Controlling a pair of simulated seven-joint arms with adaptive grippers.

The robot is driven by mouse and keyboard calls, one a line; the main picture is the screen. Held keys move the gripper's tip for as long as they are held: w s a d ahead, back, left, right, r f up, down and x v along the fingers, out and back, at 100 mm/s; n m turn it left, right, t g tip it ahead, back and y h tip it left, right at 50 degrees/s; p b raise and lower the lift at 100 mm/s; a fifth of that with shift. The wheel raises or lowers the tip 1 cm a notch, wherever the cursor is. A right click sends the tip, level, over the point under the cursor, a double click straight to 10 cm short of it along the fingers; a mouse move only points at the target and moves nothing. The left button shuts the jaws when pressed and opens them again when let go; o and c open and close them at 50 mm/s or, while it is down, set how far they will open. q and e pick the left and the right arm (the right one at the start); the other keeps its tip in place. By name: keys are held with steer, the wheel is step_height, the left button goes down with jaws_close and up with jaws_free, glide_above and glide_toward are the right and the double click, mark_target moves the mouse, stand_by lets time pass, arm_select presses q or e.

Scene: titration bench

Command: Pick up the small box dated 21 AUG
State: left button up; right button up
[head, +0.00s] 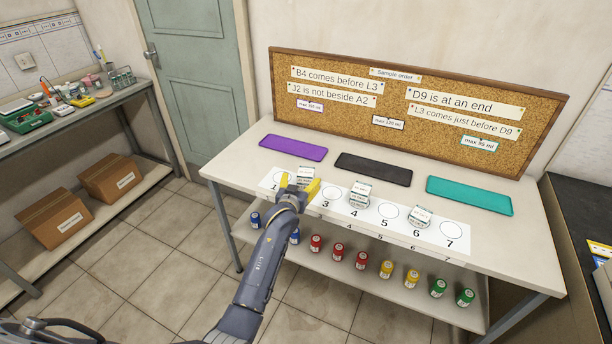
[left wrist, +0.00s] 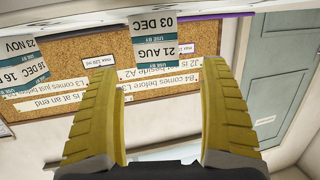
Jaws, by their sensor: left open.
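In the left wrist view, which is upside down, a white box labelled 21 AUG (left wrist: 156,58) shows between the finger directions. A 03 DEC label (left wrist: 155,25) adjoins it, apparently on a box beneath it in a stack. In the head view this stack (head: 306,172) stands near spot 2 of the numbered strip (head: 343,213); its dates are too small to read there. My left gripper (head: 299,184) is open, its yellow fingers on either side of the stack in the picture. No contact is visible. My right gripper is out of view.
More small boxes stand at spot 4 (head: 360,195) and spot 6 (head: 420,216). Purple (head: 293,147), black (head: 373,169) and teal (head: 469,195) mats lie behind. A corkboard (head: 330,70) borders the rear. Several coloured jars stand on the lower shelf (head: 335,277).

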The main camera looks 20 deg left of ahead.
mark_target(304, 177)
arm_select(q)
steer(key=shift+w+a+f, duration=0.1)
steer(key=shift+w+f, duration=0.15)
steer(key=shift+w, duration=0.9)
steer(key=shift+w+f, duration=0.2)
steer(key=shift+w, duration=0.95)
steer(key=shift+w+a+f, duration=0.1)
steer(key=shift+w+f, duration=0.15)
steer(key=shift+w, duration=0.9)
steer(key=shift+d, duration=0.1)
steer(key=c, duration=1.3)
